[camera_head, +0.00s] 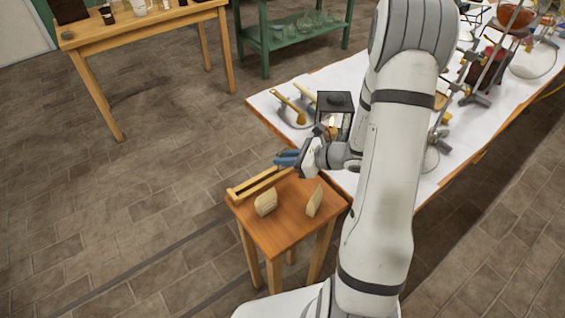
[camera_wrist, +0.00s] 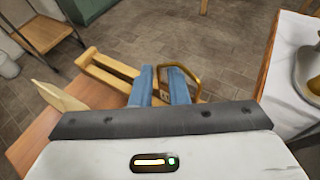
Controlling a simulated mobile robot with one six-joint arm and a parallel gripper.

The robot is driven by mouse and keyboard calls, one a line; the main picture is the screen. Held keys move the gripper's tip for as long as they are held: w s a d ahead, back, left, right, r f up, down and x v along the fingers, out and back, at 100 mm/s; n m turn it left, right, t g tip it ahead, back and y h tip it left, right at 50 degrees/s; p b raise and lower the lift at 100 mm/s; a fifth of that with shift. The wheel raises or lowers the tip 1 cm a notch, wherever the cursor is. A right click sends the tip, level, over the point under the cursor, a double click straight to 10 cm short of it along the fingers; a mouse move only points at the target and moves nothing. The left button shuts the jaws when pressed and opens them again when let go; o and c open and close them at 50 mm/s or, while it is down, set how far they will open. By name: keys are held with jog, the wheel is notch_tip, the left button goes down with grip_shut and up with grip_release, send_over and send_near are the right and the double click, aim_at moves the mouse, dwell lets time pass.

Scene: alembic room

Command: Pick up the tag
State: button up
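My gripper (camera_wrist: 160,84) has two blue fingers with a narrow gap between them. A small brownish piece (camera_wrist: 163,92) shows in that gap, and a brass-coloured loop (camera_wrist: 181,68) rises just beyond the fingertips. The loop may belong to the tag, but I cannot tell. I cannot make out whether the fingers touch the piece. In the head view my gripper (camera_head: 288,159) is over the far edge of a small wooden stool (camera_head: 282,234), beside a wooden rail frame (camera_head: 252,186). The frame also shows in the wrist view (camera_wrist: 108,68), partly hidden by the fingers.
Two pale wedge-shaped pieces (camera_head: 266,203) (camera_head: 314,201) stand on the stool. A black lantern (camera_head: 334,108) and a dish (camera_head: 294,116) with a brush-like tool are on the white-covered table (camera_head: 270,97) close by. Floor left of the stool is clear.

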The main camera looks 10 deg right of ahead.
jog(key=x, duration=0.4)
jog(key=shift+s, duration=0.1)
jog(key=shift+c, duration=0.5)
grip_shut()
notch_tip(320, 180, up, 10)
jog(key=shift+p, duration=0.35)
jog(key=shift+s, duration=0.1)
dwell(0.9)
